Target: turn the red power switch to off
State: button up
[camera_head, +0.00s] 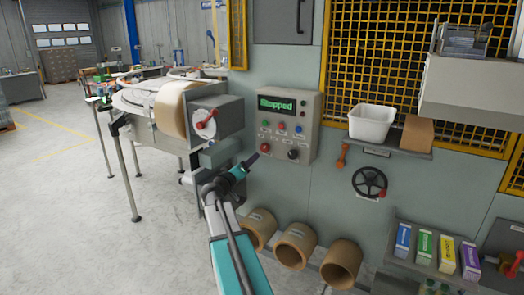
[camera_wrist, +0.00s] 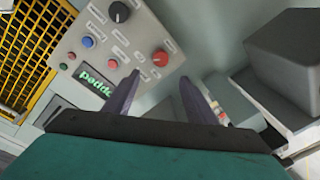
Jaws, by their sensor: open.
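A red rotary handle (camera_head: 207,122) sits on a pale round plate on the front of a grey box, left of the control panel in the head view. It points up and to the right. Another red handle (camera_head: 514,264) shows at the far right edge. I cannot tell from labels which is the power switch. My gripper (camera_head: 255,158) is in front of the panel's lower left, to the right of and below the first handle. In the wrist view my gripper (camera_wrist: 160,78) is open and empty, its fingers pointing toward the panel's red button (camera_wrist: 160,57).
The control panel (camera_head: 288,127) reads "Stopped" and has coloured buttons, a red button and a black knob. A shelf with a white bin (camera_head: 371,122), a black handwheel (camera_head: 369,182) and an orange lever (camera_head: 342,155) are to the right. Cardboard tubes (camera_head: 296,245) lie below. Floor at left is open.

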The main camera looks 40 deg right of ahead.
jog(key=shift+d, duration=0.1)
jog(key=p, duration=0.4)
send_near(263, 148)
jog(key=x, duration=0.5)
jog(key=shift+s+r, duration=0.1)
jog(key=shift+r, duration=0.05)
jog(key=shift+p+x, duration=1)
jog(key=shift+x, duration=0.85)
jog(key=c, duration=1)
jog(key=shift+c, duration=0.2)
